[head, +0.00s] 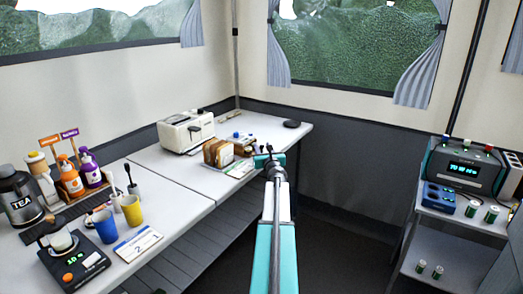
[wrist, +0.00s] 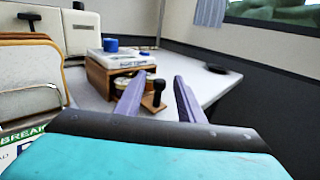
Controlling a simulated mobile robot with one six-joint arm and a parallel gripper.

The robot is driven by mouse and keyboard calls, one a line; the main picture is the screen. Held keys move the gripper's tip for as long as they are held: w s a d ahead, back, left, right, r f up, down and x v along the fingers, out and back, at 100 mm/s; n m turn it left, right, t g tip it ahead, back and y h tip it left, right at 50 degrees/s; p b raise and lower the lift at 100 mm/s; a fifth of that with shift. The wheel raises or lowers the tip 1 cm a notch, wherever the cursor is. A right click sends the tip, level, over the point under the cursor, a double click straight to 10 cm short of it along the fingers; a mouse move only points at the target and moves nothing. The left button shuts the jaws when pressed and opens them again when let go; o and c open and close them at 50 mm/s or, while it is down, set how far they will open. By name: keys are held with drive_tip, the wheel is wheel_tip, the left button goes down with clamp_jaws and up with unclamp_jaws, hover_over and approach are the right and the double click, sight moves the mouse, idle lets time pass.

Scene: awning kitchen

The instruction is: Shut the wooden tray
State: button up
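A small wooden box (wrist: 98,78) stands on the white counter in the wrist view. It also shows in the head view (head: 243,146). Round tins (wrist: 124,82) show at its open side, and a dark knob (wrist: 152,99) stands in front of them, seemingly on the wooden tray. The tray's own body is mostly hidden by my left finger, so how far it is out is hard to tell. My gripper (wrist: 157,80) is open, its two purple fingers apart on either side of the knob in the picture. It also shows in the head view (head: 268,158), right of the box.
A blue-and-white package (wrist: 122,58) and a blue lid (wrist: 110,44) lie on the box. Bread slices (head: 218,152) and a toaster (head: 185,131) stand left of it. A dark disc (head: 292,124) lies behind on the counter. The counter right of the box is clear.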

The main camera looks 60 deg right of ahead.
clamp_jaws()
drive_tip(key=shift+d, duration=0.15)
